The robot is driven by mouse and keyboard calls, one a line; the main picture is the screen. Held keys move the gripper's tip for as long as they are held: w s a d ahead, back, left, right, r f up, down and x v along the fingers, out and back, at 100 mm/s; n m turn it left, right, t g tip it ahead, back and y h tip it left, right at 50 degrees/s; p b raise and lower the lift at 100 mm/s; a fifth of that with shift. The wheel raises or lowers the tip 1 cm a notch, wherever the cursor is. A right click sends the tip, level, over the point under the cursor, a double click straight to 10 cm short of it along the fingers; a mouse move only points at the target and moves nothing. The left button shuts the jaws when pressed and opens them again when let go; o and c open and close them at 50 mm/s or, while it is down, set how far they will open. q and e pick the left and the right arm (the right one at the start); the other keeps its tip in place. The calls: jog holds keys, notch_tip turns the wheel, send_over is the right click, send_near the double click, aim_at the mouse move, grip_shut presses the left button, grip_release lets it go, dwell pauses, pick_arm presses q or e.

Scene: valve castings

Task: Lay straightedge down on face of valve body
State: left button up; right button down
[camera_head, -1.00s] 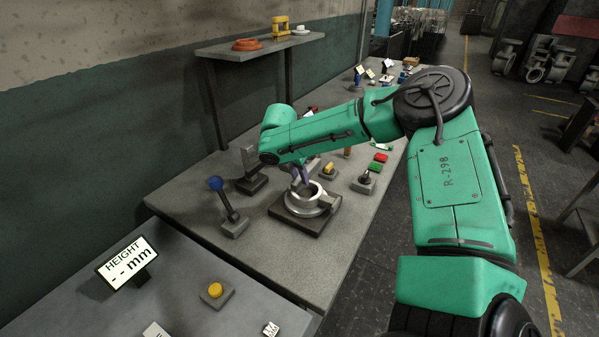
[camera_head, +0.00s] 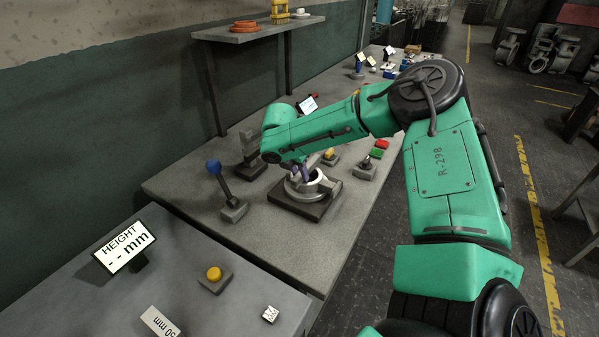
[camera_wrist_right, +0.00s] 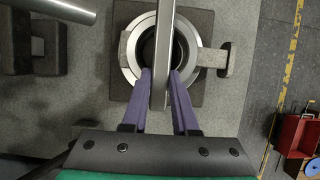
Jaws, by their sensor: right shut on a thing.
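The valve body (camera_head: 318,187) is a pale metal ring casting on a dark square plate (camera_head: 290,204). In the right wrist view the valve body (camera_wrist_right: 129,62) shows from above, with a dark bore and a side lug. My right gripper (camera_head: 300,174) is over it. Its purple fingers (camera_wrist_right: 160,75) are shut on the straightedge (camera_wrist_right: 163,35), a narrow grey bar that runs across the ring and bore. I cannot tell whether the bar touches the face. In the head view the straightedge is not clearly made out behind the arm. My left gripper is in neither view.
A blue-knobbed lever (camera_head: 222,180) stands left of the plate, with a grey upright stand (camera_head: 250,155) behind it. Red and green buttons (camera_head: 377,152) are to the right. A height display (camera_head: 124,247) and yellow button (camera_head: 214,273) are on the near table.

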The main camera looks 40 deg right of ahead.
jog(key=c, duration=0.6)
grip_release()
jog(key=shift+r, duration=0.1)
jog(key=shift+s, duration=0.1)
jog(key=shift+a+r, duration=0.25)
jog(key=shift+r, duration=0.15)
jog(key=b+v, duration=0.1)
jog(key=v, duration=1.2)
jog(key=shift+r, duration=0.3)
jog(key=shift+s+a, duration=0.1)
jog(key=shift+s, duration=0.05)
